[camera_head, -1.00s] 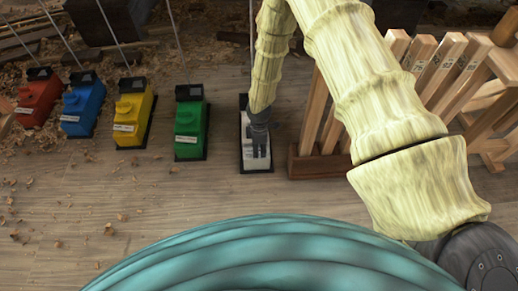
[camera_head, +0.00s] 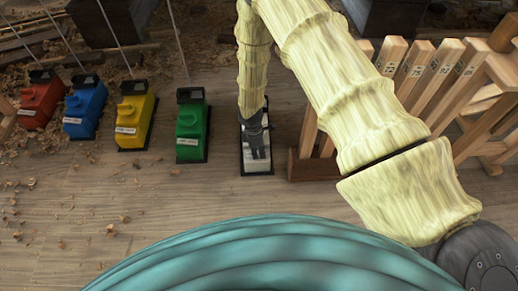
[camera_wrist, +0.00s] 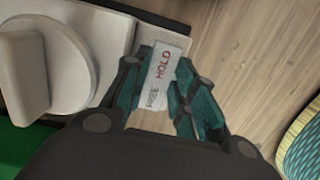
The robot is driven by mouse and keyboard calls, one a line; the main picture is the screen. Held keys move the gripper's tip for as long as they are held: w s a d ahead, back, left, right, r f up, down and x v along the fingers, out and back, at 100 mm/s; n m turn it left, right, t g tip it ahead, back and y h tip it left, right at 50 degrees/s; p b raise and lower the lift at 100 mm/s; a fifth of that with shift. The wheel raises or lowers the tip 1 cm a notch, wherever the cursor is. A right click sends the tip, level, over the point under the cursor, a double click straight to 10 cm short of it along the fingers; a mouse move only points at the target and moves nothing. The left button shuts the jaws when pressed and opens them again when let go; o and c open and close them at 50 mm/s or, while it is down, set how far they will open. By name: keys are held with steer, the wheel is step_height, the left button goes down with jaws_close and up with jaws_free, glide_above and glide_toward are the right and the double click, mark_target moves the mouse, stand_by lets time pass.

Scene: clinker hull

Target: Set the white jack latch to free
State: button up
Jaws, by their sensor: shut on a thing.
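The white jack (camera_head: 258,167) stands on a black base at the right end of a row of jacks. In the wrist view its white body (camera_wrist: 98,25) and large round knob fill the upper left. My gripper (camera_head: 257,150) comes down onto the jack from above. In the wrist view my gripper (camera_wrist: 166,85) has its teal fingers on both sides of a small white latch piece (camera_wrist: 158,78), lettered HOLD at its far end and FREE at its near end. The fingers are shut on this piece. In the head view the latch is hidden by the gripper.
Green (camera_head: 191,133), yellow (camera_head: 134,117), blue (camera_head: 85,108) and red (camera_head: 42,100) jacks stand to the left. A wooden rack (camera_head: 312,167) with numbered slats is close on the right. The floor in front is clear apart from wood shavings.

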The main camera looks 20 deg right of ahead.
mark_target(250, 154)
steer(key=shift+h+p, duration=0.3)
steer(key=shift+h, duration=0.1)
steer(key=shift+a, duration=0.15)
steer(key=shift+h+p, duration=0.3)
steer(key=o, duration=0.7)
steer(key=shift+o, duration=0.2)
steer(key=v, duration=1.2)
steer(key=shift+w, duration=0.25)
steer(key=shift+a, duration=0.1)
